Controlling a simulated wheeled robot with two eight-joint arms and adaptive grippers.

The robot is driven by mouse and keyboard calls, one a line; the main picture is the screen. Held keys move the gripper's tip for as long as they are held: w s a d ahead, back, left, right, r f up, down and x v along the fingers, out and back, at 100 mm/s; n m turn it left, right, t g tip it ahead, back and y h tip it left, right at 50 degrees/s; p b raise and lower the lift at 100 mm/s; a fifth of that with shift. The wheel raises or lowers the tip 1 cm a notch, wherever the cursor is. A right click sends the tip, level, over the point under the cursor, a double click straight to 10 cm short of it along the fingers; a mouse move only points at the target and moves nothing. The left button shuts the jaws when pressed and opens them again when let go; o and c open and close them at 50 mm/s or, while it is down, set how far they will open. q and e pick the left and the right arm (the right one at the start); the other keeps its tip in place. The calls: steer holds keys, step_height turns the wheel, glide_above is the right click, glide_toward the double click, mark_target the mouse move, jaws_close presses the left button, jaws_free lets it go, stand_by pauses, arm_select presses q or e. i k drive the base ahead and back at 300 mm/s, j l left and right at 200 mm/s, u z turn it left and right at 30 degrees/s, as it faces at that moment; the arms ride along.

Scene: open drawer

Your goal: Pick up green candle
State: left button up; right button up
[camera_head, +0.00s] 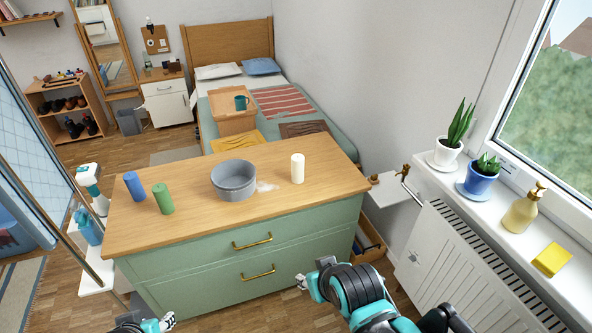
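The green candle (163,199) is a cylinder standing upright on the wooden top of the green dresser (128,233), near its left end. A blue candle (134,186) stands just behind and left of it. A white candle (298,168) stands farther right. My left gripper (167,319) shows only in part at the bottom edge, low in front of the dresser and well apart from the green candle. My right gripper (302,282) is low in front of the dresser's right part, seemingly empty. Their fingers are too small to judge.
A grey round pot (234,181) stands mid-top, with a whitish patch (267,187) beside it. Two closed drawers with brass handles (252,242) face me. Spray bottles (91,187) stand left of the dresser. A radiator (455,268) is at right. The top's front left is clear.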

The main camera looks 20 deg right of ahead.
mark_target(160, 191)
steer(key=i+l, duration=0.15)
steer(key=i+l+u, duration=0.15)
steer(key=u, duration=0.2)
steer(key=i+l+u, duration=0.15)
steer(key=u, duration=0.2)
steer(key=i+l+u, duration=0.15)
steer(key=l+u, duration=0.2)
